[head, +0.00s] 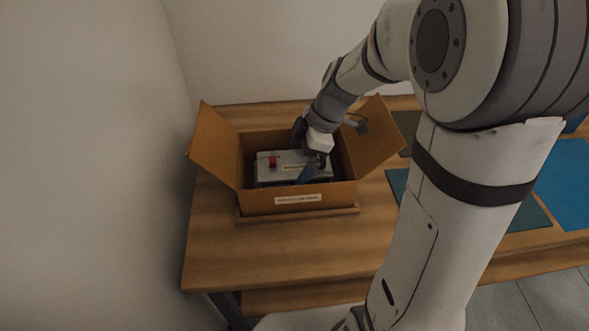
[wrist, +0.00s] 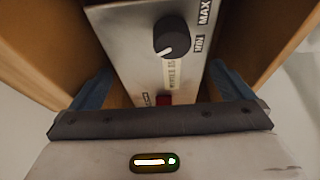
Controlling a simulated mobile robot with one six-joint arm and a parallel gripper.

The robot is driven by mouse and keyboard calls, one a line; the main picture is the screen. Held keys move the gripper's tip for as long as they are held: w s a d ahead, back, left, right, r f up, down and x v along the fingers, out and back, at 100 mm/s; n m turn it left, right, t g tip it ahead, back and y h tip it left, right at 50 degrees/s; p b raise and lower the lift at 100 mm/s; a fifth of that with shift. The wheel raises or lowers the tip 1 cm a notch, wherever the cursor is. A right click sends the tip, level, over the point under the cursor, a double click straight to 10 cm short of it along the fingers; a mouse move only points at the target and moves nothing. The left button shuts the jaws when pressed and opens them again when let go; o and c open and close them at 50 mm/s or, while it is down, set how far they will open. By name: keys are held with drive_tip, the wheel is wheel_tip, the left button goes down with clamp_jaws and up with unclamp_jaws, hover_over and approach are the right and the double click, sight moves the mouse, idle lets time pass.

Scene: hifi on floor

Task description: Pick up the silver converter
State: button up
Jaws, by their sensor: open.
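The silver converter (head: 283,169) is a metal box with a red switch, sitting inside an open cardboard box (head: 278,204) on the wooden table. In the wrist view the converter (wrist: 130,40) shows a black knob, MAX and MIN labels and a red switch close to my gripper. My gripper (head: 309,165) is inside the box, at the converter's top. In the wrist view my gripper (wrist: 160,90) has its blue fingers apart, one on each side of the converter. Whether the fingers touch it I cannot tell. The fingertips' lower ends are hidden.
The box's flaps stand open to left and right, and its walls (wrist: 270,40) are close around my gripper. The wooden table (head: 230,262) is clear in front of the box. A blue mat (head: 566,190) lies at the right. A wall stands at the left.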

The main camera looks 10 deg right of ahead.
sight(295, 163)
drive_tip(key=x, duration=0.3)
drive_tip(key=shift+a, duration=0.2)
drive_tip(key=shift+c, duration=0.2)
drive_tip(key=c, duration=1.5)
